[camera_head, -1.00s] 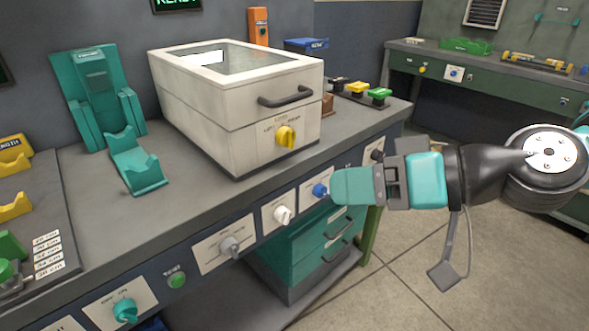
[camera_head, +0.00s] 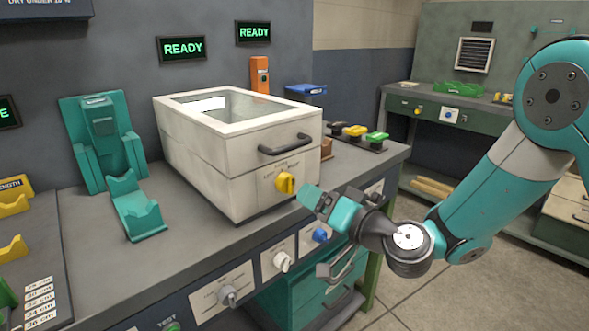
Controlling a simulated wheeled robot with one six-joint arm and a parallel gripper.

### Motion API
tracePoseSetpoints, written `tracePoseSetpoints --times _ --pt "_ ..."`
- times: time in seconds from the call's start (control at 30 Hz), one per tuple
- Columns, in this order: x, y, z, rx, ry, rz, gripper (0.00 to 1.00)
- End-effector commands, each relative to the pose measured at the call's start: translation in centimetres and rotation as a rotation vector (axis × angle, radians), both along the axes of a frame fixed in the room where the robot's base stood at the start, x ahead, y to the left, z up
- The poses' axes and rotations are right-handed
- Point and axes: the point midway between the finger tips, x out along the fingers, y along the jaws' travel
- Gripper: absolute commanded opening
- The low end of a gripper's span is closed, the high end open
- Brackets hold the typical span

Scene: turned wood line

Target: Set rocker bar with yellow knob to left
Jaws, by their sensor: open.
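The yellow knob (camera_head: 285,183) is on the front face of a cream box with a glass lid (camera_head: 232,190), below its dark bar handle (camera_head: 284,145). Small lettering sits above the knob, too small to read surely. The knob's grip looks close to upright. My gripper (camera_head: 306,194) is just right of the knob, its teal fingertips pointing left toward it. It is open and nothing shows between the fingers. A small gap seems to part the fingertips from the knob; whether they touch is hard to tell.
The bench front below carries a blue knob (camera_head: 320,235), a white knob (camera_head: 282,261) and a grey knob (camera_head: 227,296). A teal stand (camera_head: 110,150) is left of the box. Yellow and green buttons (camera_head: 377,137) stand at right. Bare grey bench top lies before the box.

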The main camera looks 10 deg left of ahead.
Motion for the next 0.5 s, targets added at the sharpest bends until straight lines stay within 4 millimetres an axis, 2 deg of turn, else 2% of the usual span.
tracePoseSetpoints --times 0.03,0.2,0.5 --pt "0.6 1.1 0.8 0.0 -0.003 0.004 0.69" --pt "2.6 3.7 0.5 0.001 -0.002 0.002 0.69" --pt "4.4 5.7 0.0 0.0 0.0 0.0 0.69"
